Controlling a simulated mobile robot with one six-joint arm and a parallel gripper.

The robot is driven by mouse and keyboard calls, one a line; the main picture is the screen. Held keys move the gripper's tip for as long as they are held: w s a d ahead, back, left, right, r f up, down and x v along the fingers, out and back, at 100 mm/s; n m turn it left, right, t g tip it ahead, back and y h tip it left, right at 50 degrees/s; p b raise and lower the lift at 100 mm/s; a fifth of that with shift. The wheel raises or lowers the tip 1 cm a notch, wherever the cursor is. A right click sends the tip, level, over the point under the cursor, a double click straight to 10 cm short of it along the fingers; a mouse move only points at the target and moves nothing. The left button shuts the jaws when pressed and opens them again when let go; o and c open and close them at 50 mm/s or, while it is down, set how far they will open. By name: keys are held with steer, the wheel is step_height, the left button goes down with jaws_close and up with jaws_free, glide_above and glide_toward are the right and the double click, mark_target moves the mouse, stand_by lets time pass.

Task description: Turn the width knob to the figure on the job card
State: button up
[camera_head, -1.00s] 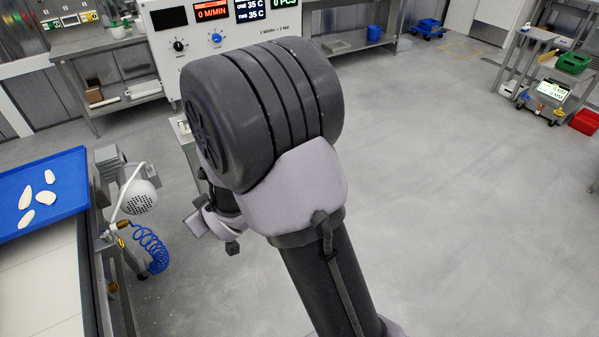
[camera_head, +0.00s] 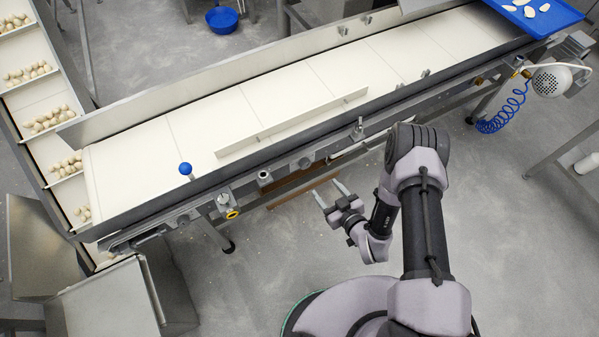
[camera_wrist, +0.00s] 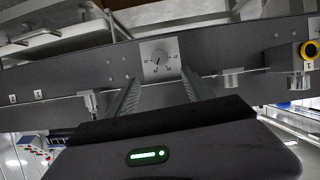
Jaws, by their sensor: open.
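In the wrist view a pale square dial plate (camera_wrist: 160,58) with a scale around a small pointer knob (camera_wrist: 157,62) sits on the dark side rail of the conveyor. It appears to be the width knob; its figures are too small to read. My gripper (camera_wrist: 160,82) is open and empty, with its two fingers on either side of the dial in the picture, apparently short of it. In the head view my gripper (camera_head: 327,190) is beside the conveyor's near edge; the knob's face is hidden there. I cannot make out a job card.
Floor right of my arm is open.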

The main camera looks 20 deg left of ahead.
mark_target(306, 166)
steer(key=b+x, duration=0.4)
steer(key=x, duration=0.9)
steer(key=shift+f+b, duration=0.25)
steer(key=shift+b, duration=0.1)
steer(key=shift+w+a, duration=0.25)
steer(key=shift+a, duration=0.05)
jaws_close()
